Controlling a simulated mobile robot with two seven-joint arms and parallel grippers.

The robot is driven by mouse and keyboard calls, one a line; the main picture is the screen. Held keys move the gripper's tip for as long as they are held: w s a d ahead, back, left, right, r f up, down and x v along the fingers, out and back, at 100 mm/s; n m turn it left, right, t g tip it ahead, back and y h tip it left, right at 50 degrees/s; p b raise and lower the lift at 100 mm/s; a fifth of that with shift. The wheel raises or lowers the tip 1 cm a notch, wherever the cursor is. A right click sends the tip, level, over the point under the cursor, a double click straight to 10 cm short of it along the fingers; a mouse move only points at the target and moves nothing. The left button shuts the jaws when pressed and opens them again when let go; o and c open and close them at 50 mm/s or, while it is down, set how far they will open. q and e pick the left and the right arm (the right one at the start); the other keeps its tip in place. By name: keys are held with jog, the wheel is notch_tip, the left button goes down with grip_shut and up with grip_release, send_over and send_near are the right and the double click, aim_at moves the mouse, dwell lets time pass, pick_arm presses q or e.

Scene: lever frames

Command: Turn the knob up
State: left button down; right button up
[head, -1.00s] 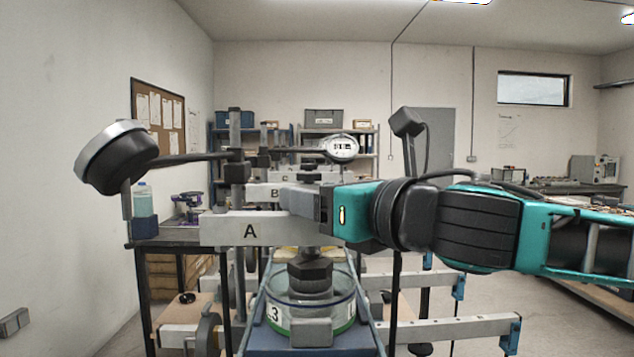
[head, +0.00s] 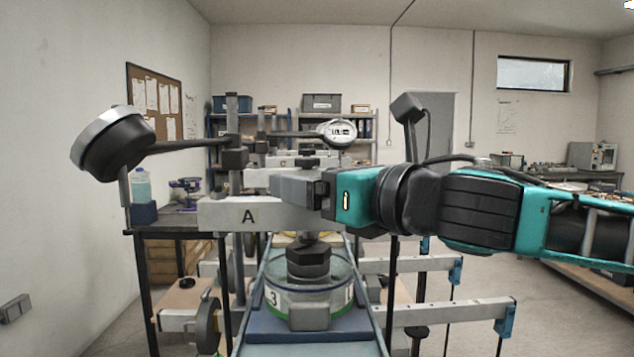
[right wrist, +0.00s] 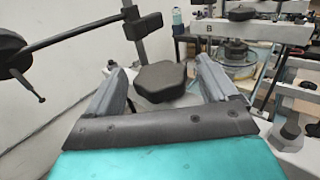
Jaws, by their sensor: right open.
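A black six-sided knob (right wrist: 160,79) lies between the two grey fingers of my right gripper (right wrist: 159,64) in the right wrist view. The fingers are apart, with gaps on both sides of the knob. In the head view my right gripper (head: 283,186) comes in from the right, level, at the top of the grey beam marked A (head: 222,214). It hides the knob there. Another black six-sided knob (head: 308,259) stands lower, above a round glass vessel with a green band (head: 345,290). My left gripper is not in view.
A black round head (head: 115,143) on a thin arm sticks out at left, joined to a post (head: 233,125). A white dial (head: 338,132) stands behind my gripper. Beam B (right wrist: 250,30) and another vessel (right wrist: 235,66) lie behind. Low rails (head: 440,313) stick out at right.

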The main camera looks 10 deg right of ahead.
jog(key=shift+s, duration=0.1)
jog(key=b+v, duration=0.3)
jog(key=v, duration=0.9)
jog(key=shift+s+d+b, duration=0.25)
jog(key=shift+s+b, duration=0.05)
